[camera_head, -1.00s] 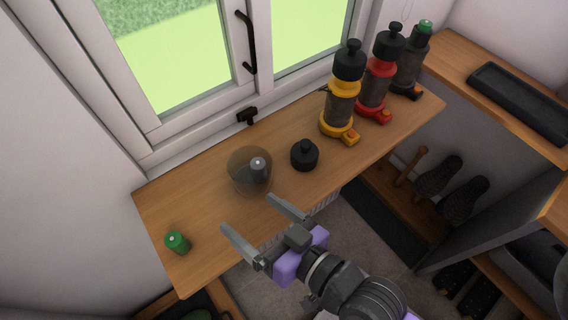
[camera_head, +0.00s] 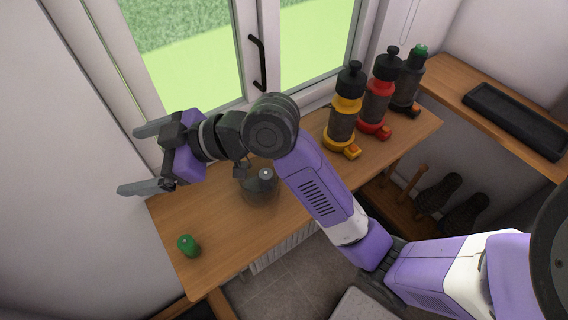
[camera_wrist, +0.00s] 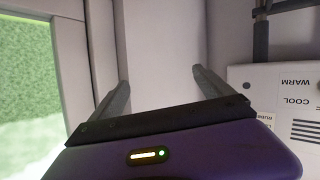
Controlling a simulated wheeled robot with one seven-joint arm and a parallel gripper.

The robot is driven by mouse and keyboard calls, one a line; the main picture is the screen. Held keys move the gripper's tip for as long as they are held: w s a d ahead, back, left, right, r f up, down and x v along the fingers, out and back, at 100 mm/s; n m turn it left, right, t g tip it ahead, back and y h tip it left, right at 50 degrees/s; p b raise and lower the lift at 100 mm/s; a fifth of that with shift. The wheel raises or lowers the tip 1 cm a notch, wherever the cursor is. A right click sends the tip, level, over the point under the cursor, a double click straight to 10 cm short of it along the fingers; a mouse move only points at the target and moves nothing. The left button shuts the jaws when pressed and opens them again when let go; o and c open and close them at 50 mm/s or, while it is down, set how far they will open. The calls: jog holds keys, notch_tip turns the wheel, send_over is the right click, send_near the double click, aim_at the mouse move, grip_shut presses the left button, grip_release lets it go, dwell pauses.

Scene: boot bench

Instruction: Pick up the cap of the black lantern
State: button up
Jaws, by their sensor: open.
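The black lantern (camera_head: 407,88) stands upright at the far right end of the wooden shelf, with a green piece (camera_head: 421,50) on top. A separate small green cap-like piece (camera_head: 188,245) sits at the shelf's near left end. My gripper (camera_head: 137,160) is open and empty, held up at the left near the wall, above the shelf's left end and far from the black lantern. In the wrist view both fingers (camera_wrist: 162,88) are apart with nothing between them. No lantern or cap shows there.
A yellow lantern (camera_head: 343,115) and a red lantern (camera_head: 376,98) with black tops stand beside the black one. A clear round globe (camera_head: 260,188) sits mid-shelf (camera_head: 215,215), partly behind my arm. The window (camera_head: 190,60) is behind. The wrist view shows a labelled panel (camera_wrist: 285,115).

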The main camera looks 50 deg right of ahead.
jog(key=s+d+f+n+g+h, duration=0.2)
jog(key=s+d, duration=0.3)
jog(key=d, duration=0.4)
jog(key=s+d+f+n+g+h, duration=0.2)
jog(key=s+d+f+g+h, duration=0.1)
jog(key=d, duration=0.7)
jog(key=s+d+f+n+g+h, duration=0.1)
jog(key=s+d+f+g+h, duration=0.2)
jog(key=s+d+g, duration=0.3)
jog(key=shift+s+d+f+n, duration=0.2)
jog(key=shift+s+d+f, duration=0.15)
jog(key=shift+s+d, duration=0.5)
jog(key=shift+s+d+f+n, duration=0.2)
jog(key=shift+s+d+f, duration=0.15)
jog(key=shift+s+d, duration=0.45)
jog(key=shift+a+f+p, duration=0.15)
jog(key=shift+f+p, duration=0.3)
jog(key=shift+f, duration=1.45)
jog(key=shift+a+f+p, duration=0.1)
jog(key=shift+f+p, duration=0.35)
jog(key=shift+f, duration=1.4)
jog(key=c, duration=1.4)
